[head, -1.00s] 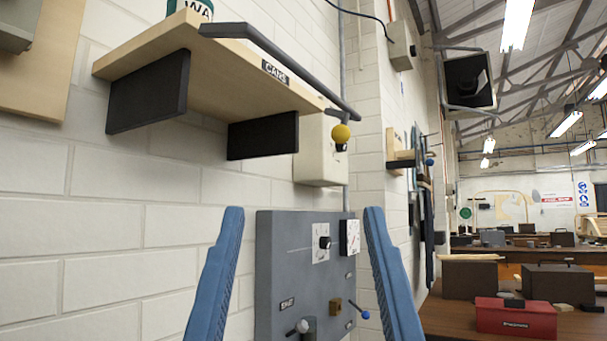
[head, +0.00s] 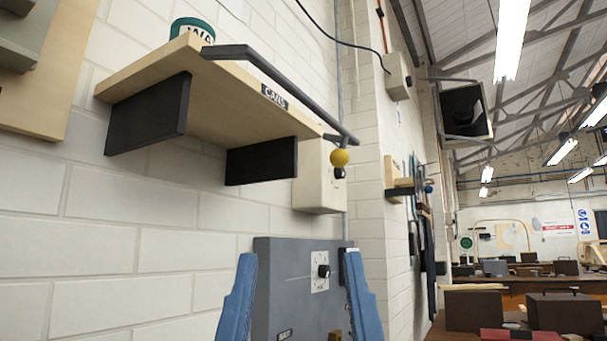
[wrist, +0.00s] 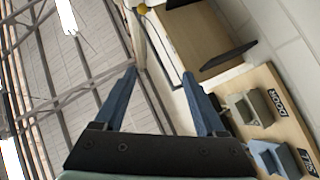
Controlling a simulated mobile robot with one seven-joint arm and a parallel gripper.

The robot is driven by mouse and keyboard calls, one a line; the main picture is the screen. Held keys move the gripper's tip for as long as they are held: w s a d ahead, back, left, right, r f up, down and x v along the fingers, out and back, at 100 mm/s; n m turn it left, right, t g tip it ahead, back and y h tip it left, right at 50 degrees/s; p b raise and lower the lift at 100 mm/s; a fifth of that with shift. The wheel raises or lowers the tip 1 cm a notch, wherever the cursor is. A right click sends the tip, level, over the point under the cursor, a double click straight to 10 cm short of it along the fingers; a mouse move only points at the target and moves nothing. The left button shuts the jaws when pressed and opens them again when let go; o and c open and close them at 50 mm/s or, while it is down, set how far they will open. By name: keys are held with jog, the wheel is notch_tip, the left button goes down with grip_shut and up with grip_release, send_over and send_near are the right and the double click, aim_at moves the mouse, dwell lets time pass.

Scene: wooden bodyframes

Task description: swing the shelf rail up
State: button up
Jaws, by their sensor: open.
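The shelf rail (head: 285,90) is a dark bar along the front edge of a wooden shelf (head: 225,95) labelled CANS. A yellow ball knob (head: 339,157) hangs at its right end. My gripper (head: 298,262) has two blue fingers, apart and empty, below the shelf and in front of the grey panel. In the wrist view my gripper (wrist: 160,82) is open with nothing between the fingers. The rail (wrist: 173,55) runs beyond the fingertips there, with the shelf (wrist: 208,42) to its right and the yellow knob (wrist: 142,8) at the top.
A green can (head: 192,30) stands on the shelf. A grey panel (head: 280,300) with a dial is on the wall under it. A pale box (head: 318,185) is behind the knob. Workbenches and a red box (head: 505,334) lie to the right.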

jog(key=w+a+r+n+g+p, duration=0.1)
jog(key=w+r+n+p, duration=0.1)
jog(key=w+p, duration=0.1)
jog(key=w+a+r+n+g+h+p, duration=0.1)
jog(key=w+r+n+g+p, duration=0.1)
jog(key=w+p, duration=0.2)
jog(key=w+a+r+n+g+h+p, duration=0.1)
jog(key=w+r+n+p, duration=0.1)
jog(key=w+r+p, duration=0.1)
jog(key=shift+w+a+g+p, duration=0.1)
jog(key=shift+w+g+p, duration=0.2)
jog(key=shift+p, duration=0.45)
grip_shut()
jog(key=w+a+r+n+g+h+p, duration=0.3)
jog(key=w+r+n+g+h+p, duration=0.2)
jog(key=p, duration=1)
notch_tip(320, 180, up, 4)
jog(key=n+g, duration=0.1)
jog(key=n, duration=0.2)
jog(key=shift+w+f+n+g+h, duration=0.15)
jog(key=shift+w+n+g+h, duration=0.15)
jog(key=shift+h, duration=0.1)
